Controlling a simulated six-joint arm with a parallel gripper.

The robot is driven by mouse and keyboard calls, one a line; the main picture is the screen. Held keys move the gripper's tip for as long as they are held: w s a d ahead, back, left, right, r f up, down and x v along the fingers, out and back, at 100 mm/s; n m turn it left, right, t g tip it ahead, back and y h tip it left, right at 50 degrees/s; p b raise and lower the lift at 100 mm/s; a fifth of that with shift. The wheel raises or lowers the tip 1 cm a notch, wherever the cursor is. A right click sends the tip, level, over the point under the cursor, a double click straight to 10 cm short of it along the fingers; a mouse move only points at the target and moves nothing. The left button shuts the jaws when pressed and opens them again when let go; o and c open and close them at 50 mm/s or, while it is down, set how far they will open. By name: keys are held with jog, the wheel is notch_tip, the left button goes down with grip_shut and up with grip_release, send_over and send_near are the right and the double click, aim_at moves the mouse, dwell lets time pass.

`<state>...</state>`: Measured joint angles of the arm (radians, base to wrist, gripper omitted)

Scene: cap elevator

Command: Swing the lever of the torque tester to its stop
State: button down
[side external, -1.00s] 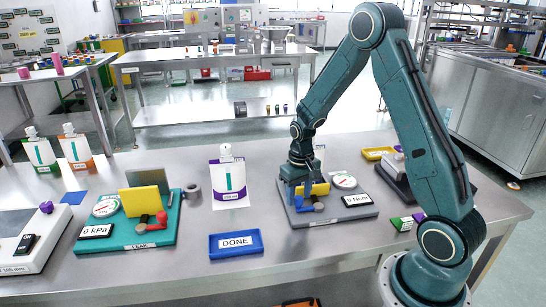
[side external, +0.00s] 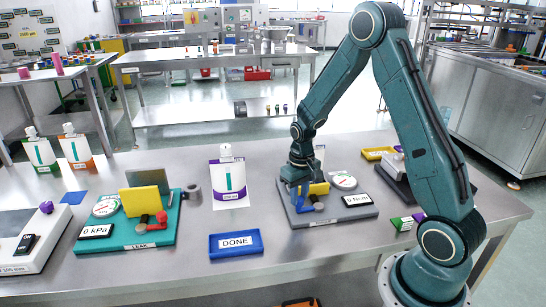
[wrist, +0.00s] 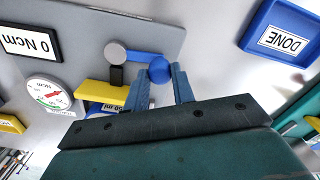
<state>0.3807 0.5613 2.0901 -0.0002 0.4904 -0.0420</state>
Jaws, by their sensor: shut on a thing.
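The torque tester is a grey plate (side external: 345,213) with a dial (side external: 343,181), a yellow block (side external: 318,189) and a display (side external: 357,200) reading 0 Ncm; the display also shows in the wrist view (wrist: 30,45). Its blue lever (wrist: 140,56) runs from a grey pivot (wrist: 115,53) to a round blue knob (wrist: 159,70). My gripper (wrist: 163,73) points down over the left part of the plate, and its blue fingers are shut on the knob. In the side view my gripper (side external: 295,202) partly hides the lever.
A blue DONE tray (side external: 236,254) stands left of the tester. A teal leak tester (side external: 130,240) with a red lever is farther left. A pouch (side external: 229,185) with a purple base stands between them. Small blocks (side external: 403,223) lie to the right of the plate.

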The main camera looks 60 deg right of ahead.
jog(key=n, duration=0.1)
jog(key=s+a+n, duration=0.1)
jog(key=n, duration=0.1)
jog(key=shift+s, duration=0.3)
jog(key=n, duration=0.1)
jog(key=s+n, duration=0.1)
jog(key=shift+s+a+n, duration=0.2)
jog(key=shift+a+n, duration=0.05)
jog(key=shift+n, duration=0.15)
jog(key=n, duration=0.1)
jog(key=s+n, duration=0.1)
jog(key=shift+s+n, duration=0.25)
jog(key=shift+n, duration=0.05)
jog(key=shift+s+n, duration=0.4)
jog(key=shift+n, duration=0.35)
jog(key=shift+s+n, duration=0.35)
jog(key=shift+n, duration=0.4)
jog(key=c, duration=1.2)
grip_release()
jog(key=shift+o, duration=0.2)
jog(key=shift+r, duration=0.2)
notch_tip(320, 180, up, 14)
jog(key=shift+f, duration=0.25)
